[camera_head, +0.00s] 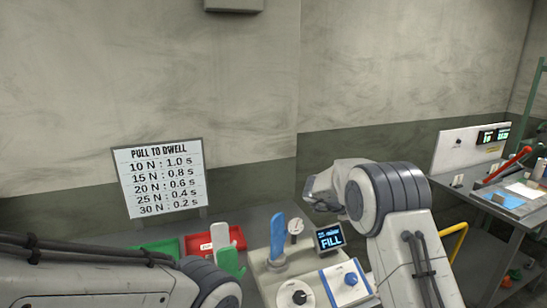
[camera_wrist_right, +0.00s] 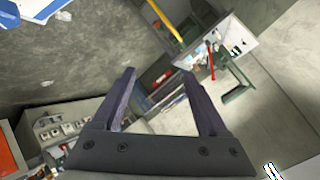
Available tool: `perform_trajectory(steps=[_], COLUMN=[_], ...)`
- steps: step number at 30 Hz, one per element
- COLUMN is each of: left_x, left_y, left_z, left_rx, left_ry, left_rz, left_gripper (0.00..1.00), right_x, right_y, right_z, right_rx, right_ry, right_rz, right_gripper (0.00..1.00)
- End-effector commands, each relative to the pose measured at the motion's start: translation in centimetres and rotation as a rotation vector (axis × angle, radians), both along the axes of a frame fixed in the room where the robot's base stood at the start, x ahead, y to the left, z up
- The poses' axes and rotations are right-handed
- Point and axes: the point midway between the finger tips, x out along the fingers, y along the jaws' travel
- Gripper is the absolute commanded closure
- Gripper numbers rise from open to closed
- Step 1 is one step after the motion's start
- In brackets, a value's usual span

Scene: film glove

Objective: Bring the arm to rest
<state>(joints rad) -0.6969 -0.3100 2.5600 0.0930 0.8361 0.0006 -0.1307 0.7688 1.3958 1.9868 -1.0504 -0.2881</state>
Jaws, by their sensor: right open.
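My right arm (camera_head: 395,215) is raised on the right of the head view, with its wrist bent toward the left above the bench. My right gripper (camera_wrist_right: 158,76) is open in the right wrist view, with nothing between its two dark fingers. In the head view the fingers are mostly hidden by the wrist. My left arm (camera_head: 95,285) lies along the lower left of the head view. Its gripper is out of view.
The bench holds a blue glove-shaped form (camera_head: 278,238), a display reading FILL (camera_head: 329,238), a dial panel (camera_head: 346,283), a red tray (camera_head: 196,243) and a green piece (camera_head: 229,262). A sign (camera_head: 160,178) stands behind. Another table (camera_head: 490,198) is at right.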

Motion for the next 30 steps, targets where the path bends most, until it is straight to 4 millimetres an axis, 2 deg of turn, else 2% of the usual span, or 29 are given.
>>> perform_trajectory(steps=[1,3,6,8,11,14,15,18,24,30], left_x=[0.0,0.0,0.0,0.0,0.0,0.0,0.0,0.0,0.0,0.0], left_y=[0.0,0.0,0.0,0.0,0.0,0.0,0.0,0.0,0.0,0.0], left_z=[0.0,0.0,0.0,0.0,0.0,0.0,0.0,0.0,0.0,0.0], left_rx=[0.000,0.000,0.000,0.000,0.000,0.000,0.000,0.000,0.000,0.000], left_ry=[0.000,0.000,0.000,0.000,0.000,0.000,0.000,0.000,0.000,0.000], left_rz=[0.000,0.000,0.000,0.000,0.000,0.000,0.000,0.000,0.000,0.000], left_gripper=[0.24,0.24,0.24,0.24,0.24,0.24,0.24,0.24,0.24,0.24], right_x=[0.8,1.8,2.1,1.5,-1.0,-5.5,-7.8,-13.5,-22.2,-29.1], right_y=[-0.3,0.2,2.1,3.7,6.8,9.6,10.5,11.7,11.8,10.7], right_z=[1.8,3.6,5.1,5.3,4.5,2.3,1.3,-1.2,-4.3,-6.1], right_rx=[-0.046,-0.101,-0.157,-0.178,-0.192,-0.182,-0.173,-0.145,-0.096,-0.058], right_ry=[-0.026,-0.045,-0.030,0.001,0.091,0.228,0.294,0.456,0.711,0.923], right_rz=[0.115,0.291,0.551,0.710,0.972,1.220,1.313,1.495,1.697,1.814], right_gripper=[0.24,0.24,0.24,0.24,0.24,0.24,0.24,0.24,0.24,0.24])
